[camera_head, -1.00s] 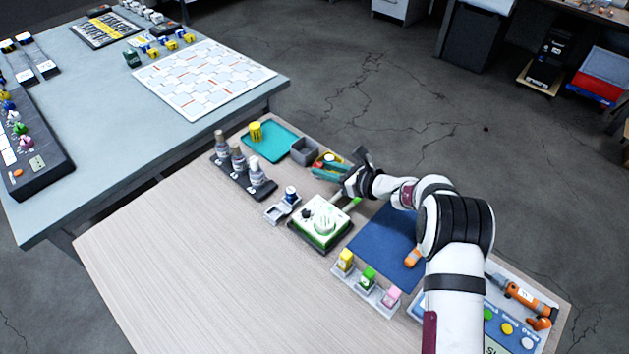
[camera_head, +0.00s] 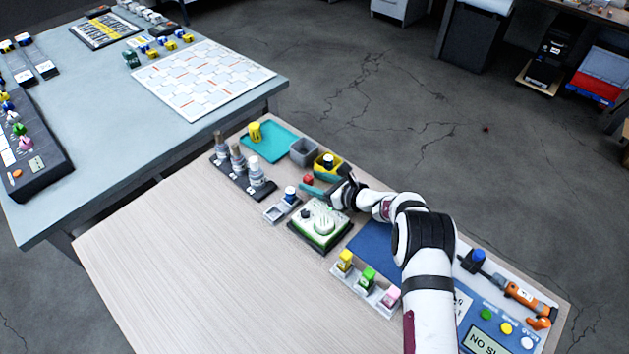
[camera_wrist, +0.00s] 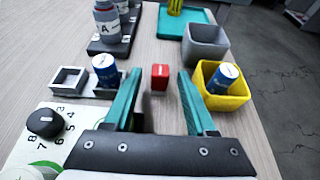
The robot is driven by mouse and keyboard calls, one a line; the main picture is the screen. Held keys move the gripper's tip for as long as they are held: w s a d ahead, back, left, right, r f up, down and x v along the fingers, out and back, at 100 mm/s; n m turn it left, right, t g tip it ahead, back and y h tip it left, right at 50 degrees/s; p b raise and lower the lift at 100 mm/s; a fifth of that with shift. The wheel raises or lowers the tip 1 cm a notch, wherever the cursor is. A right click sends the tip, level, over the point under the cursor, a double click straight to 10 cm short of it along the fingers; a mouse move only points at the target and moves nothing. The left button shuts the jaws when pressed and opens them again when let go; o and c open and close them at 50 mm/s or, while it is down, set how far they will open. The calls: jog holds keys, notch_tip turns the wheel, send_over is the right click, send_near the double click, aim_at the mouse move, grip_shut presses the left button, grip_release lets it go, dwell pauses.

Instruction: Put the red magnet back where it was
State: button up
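The red magnet (camera_head: 308,180) is a small red block standing on the wooden table. It also shows in the wrist view (camera_wrist: 159,77), between and slightly beyond my fingertips. My gripper (camera_head: 317,184) has teal fingers, which show wide apart in the wrist view (camera_wrist: 160,82). A gap shows on each side of the magnet, and I see no contact. A pale two-well holder (camera_head: 274,213) stands left of the gripper. One well is empty and the other holds a blue, white-topped cylinder (camera_wrist: 104,68). Which spot the magnet came from does not show.
A yellow bin (camera_wrist: 238,98) with a blue cylinder stands right of the fingers, a grey bin (camera_wrist: 206,45) behind it. A rack of bottles (camera_head: 245,184), a teal tray (camera_head: 266,152) and a white-green dial device (camera_head: 320,222) surround the spot. The table's front left is bare.

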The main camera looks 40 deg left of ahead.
jog(key=shift+r, duration=0.15)
jog(key=v, duration=1.2)
jog(key=shift+d+r, duration=0.15)
jog(key=shift+r, duration=0.2)
jog(key=s+d+r+n+g+h, duration=0.2)
jog(key=s+d+r+n+h, duration=0.2)
jog(key=s+d+r+n, duration=0.7)
jog(key=s+d+r+h, duration=0.1)
jog(key=s+d+h, duration=0.1)
jog(key=s+d, duration=0.3)
jog(key=s+d+r+n+t+h, duration=0.1)
jog(key=s+d+h, duration=0.2)
jog(key=d, duration=0.8)
jog(key=s+d+r+h, duration=0.2)
jog(key=s+d, duration=0.6)
jog(key=shift+t+h, duration=0.4)
